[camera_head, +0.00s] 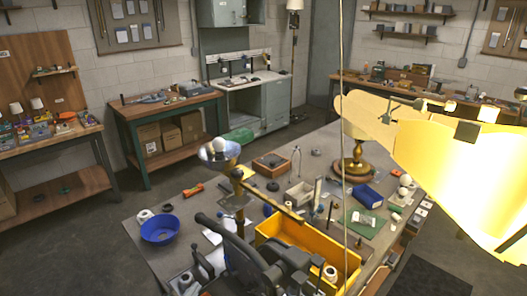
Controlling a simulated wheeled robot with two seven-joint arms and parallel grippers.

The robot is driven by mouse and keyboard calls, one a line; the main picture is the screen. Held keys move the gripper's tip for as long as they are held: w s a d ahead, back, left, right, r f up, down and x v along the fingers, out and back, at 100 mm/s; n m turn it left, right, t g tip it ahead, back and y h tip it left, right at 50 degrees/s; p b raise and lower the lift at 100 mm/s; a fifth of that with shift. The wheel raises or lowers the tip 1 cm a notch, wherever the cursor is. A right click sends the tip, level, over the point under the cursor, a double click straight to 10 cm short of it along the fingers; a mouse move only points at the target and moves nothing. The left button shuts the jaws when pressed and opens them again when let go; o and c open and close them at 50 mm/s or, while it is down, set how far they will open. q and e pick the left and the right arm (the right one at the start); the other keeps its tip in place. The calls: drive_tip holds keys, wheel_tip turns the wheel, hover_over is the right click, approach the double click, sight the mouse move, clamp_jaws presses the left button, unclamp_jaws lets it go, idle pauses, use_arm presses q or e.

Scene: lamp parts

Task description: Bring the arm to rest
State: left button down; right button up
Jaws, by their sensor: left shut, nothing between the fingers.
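My left gripper (240,258) is dark, low in the middle of the head view, over the near part of the grey workbench (140,236). It is shut, with nothing held. It is left of the yellow bin (345,262), and dark arm parts hide the bin's near left side. I cannot make out my right gripper. A brass lamp base (354,168) stands upright on the far part of the bench. A large glowing yellow lampshade (455,180) fills the right side, close to the camera. Where it is supported is unclear.
A blue bowl (160,229) is at the bench's left. A lamp with a shiny round head (218,152) rises behind my gripper. A green mat (362,222), a blue box (367,196) and small parts crowd the right. A thin vertical cord (342,60) crosses the view.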

use_arm(q)
drive_tip(key=s+a+n+g+y, duration=0.15)
drive_tip(key=s+n+g, duration=0.45)
drive_tip(key=s, duration=0.8)
drive_tip(key=s+a+n+g+y, duration=0.1)
drive_tip(key=s+n+g+y, duration=0.35)
drive_tip(key=s, duration=1.05)
wheel_tip(320, 180, down, 32)
drive_tip(key=r+g+h+b, duration=0.1)
drive_tip(key=g+h, duration=0.1)
drive_tip(key=g, duration=0.1)
drive_tip(key=s+a+f+b, duration=0.1)
drive_tip(key=s+a+f, duration=0.2)
drive_tip(key=s+f, duration=1.7)
wheel_tip(320, 180, down, 2)
drive_tip(key=shift+a+f+g+y, duration=0.2)
drive_tip(key=shift+g+y, duration=0.1)
drive_tip(key=shift+g, duration=0.15)
